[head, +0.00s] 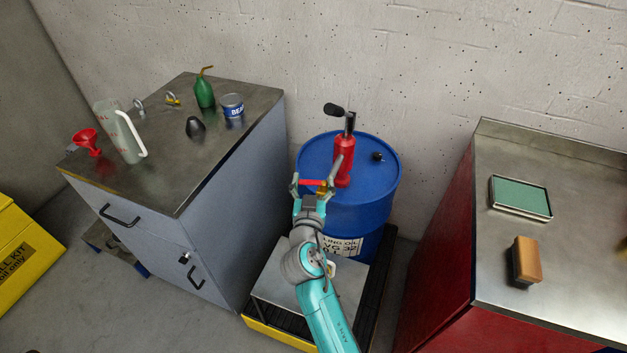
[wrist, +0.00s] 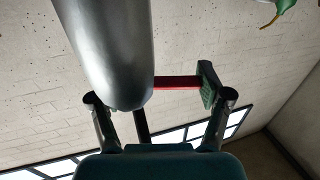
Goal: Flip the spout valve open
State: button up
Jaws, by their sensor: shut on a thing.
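The blue drum (head: 375,205) carries a red hand pump (head: 344,163) with a black handle. A grey spout (head: 336,171) slopes down from the pump toward my gripper. The red valve lever (head: 312,183) lies across between my gripper's (head: 311,185) fingers, beside the brass-coloured valve body. In the wrist view, the grey spout (wrist: 105,45) fills the upper left and covers part of the left finger. The red lever (wrist: 177,83) runs from behind the spout to the right finger's pad. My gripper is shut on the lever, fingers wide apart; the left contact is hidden.
A grey cabinet (head: 230,150) on the left holds a red funnel (head: 87,142), a jug (head: 128,140), a green oil can (head: 204,92) and a blue tin (head: 232,105). A red cabinet (head: 440,230) stands right. A metal box top (head: 275,281) lies below my arm.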

aim_at(320, 192)
jog(key=shift+s+n+y, duration=0.25)
jog(key=shift+n+y, duration=0.75)
jog(key=shift+y, duration=0.6)
jog(key=shift+s+n+y, duration=0.1)
jog(key=shift+n+y, duration=0.4)
jog(key=shift+y, duration=0.2)
jog(key=shift+s+d+n+g+y, duration=0.15)
jog(key=shift+n+g+y, duration=0.3)
jog(key=shift+y, duration=0.4)
jog(key=shift+s+a+n+g+y, duration=0.1)
jog(key=shift+n+g+y, duration=0.25)
jog(key=shift+n+y, duration=0.35)
jog(key=shift+s+d+n+g+y, duration=0.2)
jog(key=shift+n+g+y, duration=0.8)
jog(key=shift+y, duration=0.3)
jog(key=shift+s+d+n+g+y, duration=0.15)
jog(key=shift+n+g+y, duration=0.9)
jog(key=shift+y, duration=0.2)
jog(key=shift+s+d+n+g+y, duration=0.2)
jog(key=shift+n+g+y, duration=0.8)
jog(key=shift+y, duration=0.3)
jog(key=shift+s+d+f+n+g+y, duration=0.15)
jog(key=shift+n+g+y, duration=0.45)
jog(key=shift+n+g, duration=0.45)
jog(key=shift+s+d+n+g+y, duration=0.15)
jog(key=shift+n+g+y, duration=0.5)
jog(key=shift+g, duration=0.65)
jog(key=o, duration=1.1)
